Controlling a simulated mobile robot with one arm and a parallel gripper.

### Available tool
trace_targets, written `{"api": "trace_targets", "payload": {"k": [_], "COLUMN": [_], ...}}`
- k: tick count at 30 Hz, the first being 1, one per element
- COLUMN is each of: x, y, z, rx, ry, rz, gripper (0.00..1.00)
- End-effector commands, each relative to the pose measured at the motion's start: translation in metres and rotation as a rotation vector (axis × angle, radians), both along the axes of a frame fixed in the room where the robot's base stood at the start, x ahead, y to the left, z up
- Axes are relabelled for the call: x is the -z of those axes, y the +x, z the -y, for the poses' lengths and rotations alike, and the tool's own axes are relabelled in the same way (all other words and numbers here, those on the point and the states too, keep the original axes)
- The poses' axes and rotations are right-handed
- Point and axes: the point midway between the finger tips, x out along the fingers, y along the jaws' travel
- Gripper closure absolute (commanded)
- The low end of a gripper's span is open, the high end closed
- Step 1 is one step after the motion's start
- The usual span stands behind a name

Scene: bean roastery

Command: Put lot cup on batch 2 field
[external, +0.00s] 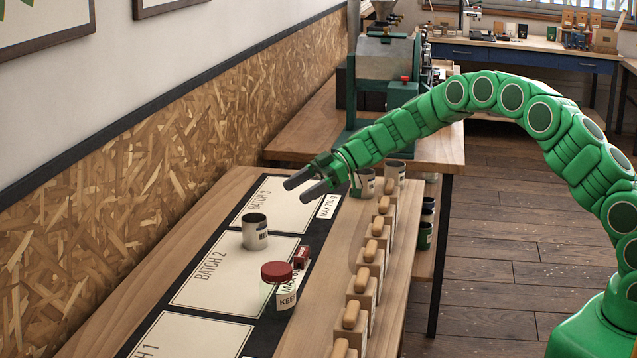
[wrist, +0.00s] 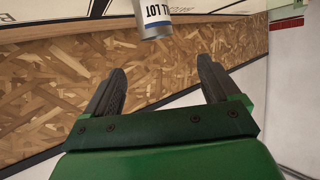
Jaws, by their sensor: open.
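A grey cup (external: 255,231) with a dark-marked label stands upright at the far end of the pale batch 2 field (external: 215,284), its base near the field's far edge. In the wrist view a grey cup (wrist: 154,22) with a label ending in "LOT" is partly cut off by the top edge, beyond the fingers; it looks like the same cup. My gripper (external: 294,190) is open and empty above the batch 3 field, up and to the right of the cup in the external view. It also shows in the wrist view (wrist: 161,66).
A red-lidded jar (external: 277,287) stands at batch 2's right edge, with a small red object (external: 301,257) behind it. The chipboard wall (external: 130,190) borders the left.

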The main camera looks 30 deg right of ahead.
Motion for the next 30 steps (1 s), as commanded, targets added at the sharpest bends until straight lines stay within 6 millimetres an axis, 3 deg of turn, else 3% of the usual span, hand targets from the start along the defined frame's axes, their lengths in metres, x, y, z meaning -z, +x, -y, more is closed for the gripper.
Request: {"api": "trace_targets", "payload": {"k": [5,15,30], "x": [-0.025,-0.073,-0.114], "y": [-0.028,-0.102,-0.219], "z": [0.007,0.033,0.094], "rx": [-0.008,-0.003,0.095], "ry": [-0.024,-0.126,-0.347], "rz": [-0.079,-0.279,-0.54], "gripper": [0.11,0.11,0.11]}}
